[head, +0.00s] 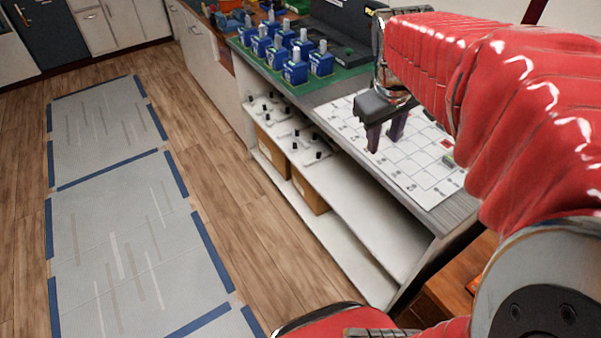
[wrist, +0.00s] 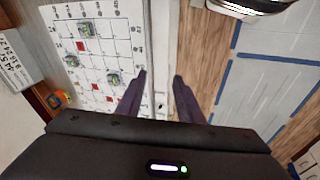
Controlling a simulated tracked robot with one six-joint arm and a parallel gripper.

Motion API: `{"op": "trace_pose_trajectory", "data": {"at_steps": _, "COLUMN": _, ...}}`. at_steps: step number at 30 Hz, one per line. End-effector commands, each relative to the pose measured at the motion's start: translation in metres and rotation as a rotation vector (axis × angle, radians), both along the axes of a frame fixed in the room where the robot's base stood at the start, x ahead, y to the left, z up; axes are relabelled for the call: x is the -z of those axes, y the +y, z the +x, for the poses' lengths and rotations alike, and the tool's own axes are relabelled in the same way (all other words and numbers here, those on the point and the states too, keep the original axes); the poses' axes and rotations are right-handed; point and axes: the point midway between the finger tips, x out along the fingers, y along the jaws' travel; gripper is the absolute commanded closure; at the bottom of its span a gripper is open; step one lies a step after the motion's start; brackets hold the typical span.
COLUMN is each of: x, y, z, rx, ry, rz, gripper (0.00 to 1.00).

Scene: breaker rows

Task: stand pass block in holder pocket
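My gripper (head: 386,138) is above the left part of a white gridded sheet (head: 372,120) on the counter, its dark purple fingers pointing down. In the wrist view its fingers (wrist: 160,78) are apart with nothing between them, over the counter's edge strip. A small grey-green block (head: 447,160) lies on the sheet near its right side. The wrist view shows several such grey-green pieces, one of them nearest the fingers (wrist: 113,78). I cannot tell which is the pass block. I cannot make out the holder pocket for certain.
Blue units with pale levers (head: 296,70) stand in rows on a green mat (head: 352,72) at the back. A black tray (head: 338,42) lies beyond them. Shelves below hold white plates with black knobs (head: 305,145). The taped floor area (head: 130,225) at left is clear.

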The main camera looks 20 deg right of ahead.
Motion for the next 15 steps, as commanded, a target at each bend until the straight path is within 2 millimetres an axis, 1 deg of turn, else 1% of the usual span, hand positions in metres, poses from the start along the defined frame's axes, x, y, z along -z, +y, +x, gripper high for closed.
{"op": "trace_pose_trajectory", "data": {"at_steps": 1, "x": -0.003, "y": 0.019, "z": -0.003, "rx": -0.006, "ry": -0.027, "rz": 0.008, "gripper": 0.66}}
{"op": "trace_pose_trajectory", "data": {"at_steps": 6, "x": -0.003, "y": 0.070, "z": -0.018, "rx": -0.001, "ry": -0.104, "rz": 0.051, "gripper": 0.66}}
{"op": "trace_pose_trajectory", "data": {"at_steps": 11, "x": 0.000, "y": 0.115, "z": -0.036, "rx": 0.004, "ry": -0.172, "rz": 0.103, "gripper": 0.66}}
{"op": "trace_pose_trajectory", "data": {"at_steps": 15, "x": 0.006, "y": 0.149, "z": -0.055, "rx": 0.007, "ry": -0.226, "rz": 0.156, "gripper": 0.66}}
